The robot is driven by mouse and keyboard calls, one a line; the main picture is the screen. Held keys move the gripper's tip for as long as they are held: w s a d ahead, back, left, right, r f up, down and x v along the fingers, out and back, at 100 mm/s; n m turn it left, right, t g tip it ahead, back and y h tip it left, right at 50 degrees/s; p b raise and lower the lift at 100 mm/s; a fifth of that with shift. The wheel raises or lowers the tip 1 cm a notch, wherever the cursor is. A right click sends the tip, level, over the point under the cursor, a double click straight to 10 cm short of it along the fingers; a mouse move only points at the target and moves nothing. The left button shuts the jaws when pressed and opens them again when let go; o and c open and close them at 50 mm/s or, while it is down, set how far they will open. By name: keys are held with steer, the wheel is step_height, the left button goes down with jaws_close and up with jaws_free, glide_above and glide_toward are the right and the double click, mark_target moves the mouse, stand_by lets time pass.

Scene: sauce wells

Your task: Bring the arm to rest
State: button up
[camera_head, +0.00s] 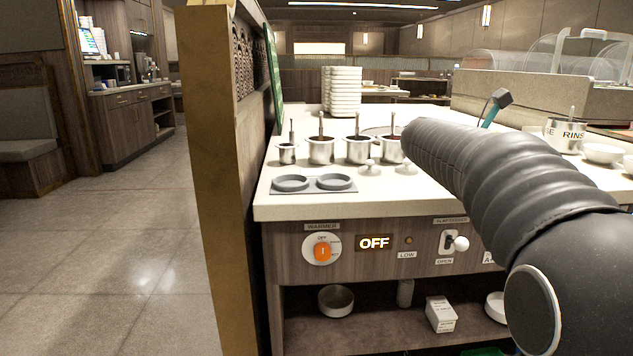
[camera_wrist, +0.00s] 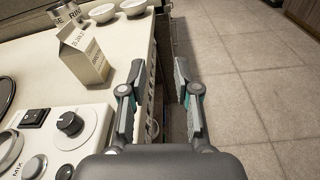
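My gripper (camera_wrist: 159,95) shows in the wrist view with its two fingers apart and nothing between them. It is over the counter's edge, with the floor showing beyond. In the head view my dark ribbed arm reaches across the right side of the counter (camera_head: 290,208), and the gripper itself is hidden there. In the wrist view a carton (camera_wrist: 84,55) stands on the counter to the left of the fingers, apart from them. A panel with a black knob (camera_wrist: 69,124) lies at the lower left.
Several metal sauce pots (camera_head: 321,150) stand on the counter, behind a grey two-well plate (camera_head: 313,185). Stacked white dishes (camera_head: 342,92) stand farther back. A wooden partition (camera_head: 215,150) borders the left; open floor lies beyond.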

steer(key=s+a+f+m+t+y+p, duration=0.2)
steer(key=s+a+f+m+y, duration=1.3)
steer(key=s+a+f, duration=0.8)
steer(key=s+f+m+t, duration=0.1)
steer(key=s+m, duration=0.1)
steer(key=s, duration=0.1)
steer(key=shift+s+a+t+y+p, duration=0.15)
steer(key=shift+t+y+p, duration=0.15)
steer(key=shift+y+p, duration=0.1)
